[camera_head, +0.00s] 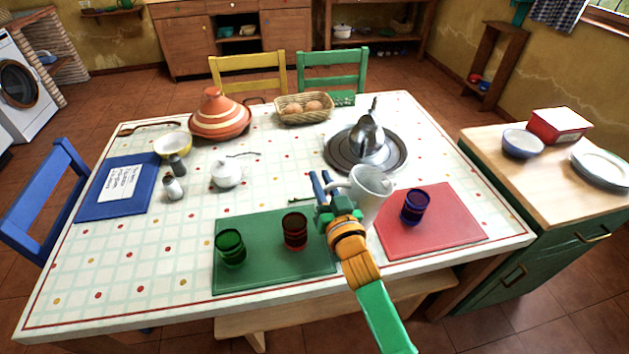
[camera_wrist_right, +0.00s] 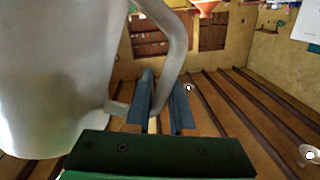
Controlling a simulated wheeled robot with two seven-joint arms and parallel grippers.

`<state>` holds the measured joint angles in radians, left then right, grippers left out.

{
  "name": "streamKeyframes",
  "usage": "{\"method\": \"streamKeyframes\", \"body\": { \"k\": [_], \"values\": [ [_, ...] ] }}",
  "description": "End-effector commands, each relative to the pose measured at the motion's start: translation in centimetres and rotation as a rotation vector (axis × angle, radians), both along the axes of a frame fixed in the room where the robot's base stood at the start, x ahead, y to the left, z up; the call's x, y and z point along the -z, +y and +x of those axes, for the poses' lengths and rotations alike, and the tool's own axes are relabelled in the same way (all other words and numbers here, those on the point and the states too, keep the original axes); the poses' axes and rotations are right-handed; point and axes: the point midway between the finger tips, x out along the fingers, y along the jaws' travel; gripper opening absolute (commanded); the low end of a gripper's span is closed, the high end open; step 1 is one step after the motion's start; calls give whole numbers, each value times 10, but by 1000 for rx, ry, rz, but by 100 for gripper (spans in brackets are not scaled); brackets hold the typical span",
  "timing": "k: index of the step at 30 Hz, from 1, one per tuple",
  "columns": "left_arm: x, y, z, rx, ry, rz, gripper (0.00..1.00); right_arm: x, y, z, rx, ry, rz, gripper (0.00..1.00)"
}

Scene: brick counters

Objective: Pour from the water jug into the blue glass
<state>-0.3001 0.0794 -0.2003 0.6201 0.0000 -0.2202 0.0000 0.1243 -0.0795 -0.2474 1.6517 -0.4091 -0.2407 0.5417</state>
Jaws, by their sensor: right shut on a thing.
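The white water jug (camera_head: 372,188) is near the front of the table, between the green and red mats, and looks roughly upright. My right gripper (camera_head: 322,186) is shut on its handle, left of the jug body. The right wrist view shows the jug body (camera_wrist_right: 55,70) large at the left and the handle (camera_wrist_right: 178,45) running to the fingers (camera_wrist_right: 163,105). The blue glass (camera_head: 415,207) stands upright on the red mat, just right of the jug and apart from it in the picture. The jug's contents are hidden. My left gripper is not in view.
A red glass (camera_head: 295,231) and a green glass (camera_head: 230,247) stand on the green mat (camera_head: 270,270), left of my right arm. The red mat (camera_head: 455,225) is otherwise bare.

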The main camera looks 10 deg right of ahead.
Motion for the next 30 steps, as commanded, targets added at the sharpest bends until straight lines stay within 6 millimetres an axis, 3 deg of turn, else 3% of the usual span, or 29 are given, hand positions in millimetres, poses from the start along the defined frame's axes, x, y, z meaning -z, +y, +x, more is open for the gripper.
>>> {"method": "streamKeyframes", "body": {
  "k": [1,5,30],
  "values": [
    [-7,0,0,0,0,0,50,-9,-3,1,0,-4,23,0],
    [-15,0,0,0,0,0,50,-17,-11,2,0,10,102,0],
    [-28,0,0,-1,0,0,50,-27,-79,14,-2,61,382,0]
  ]
}}
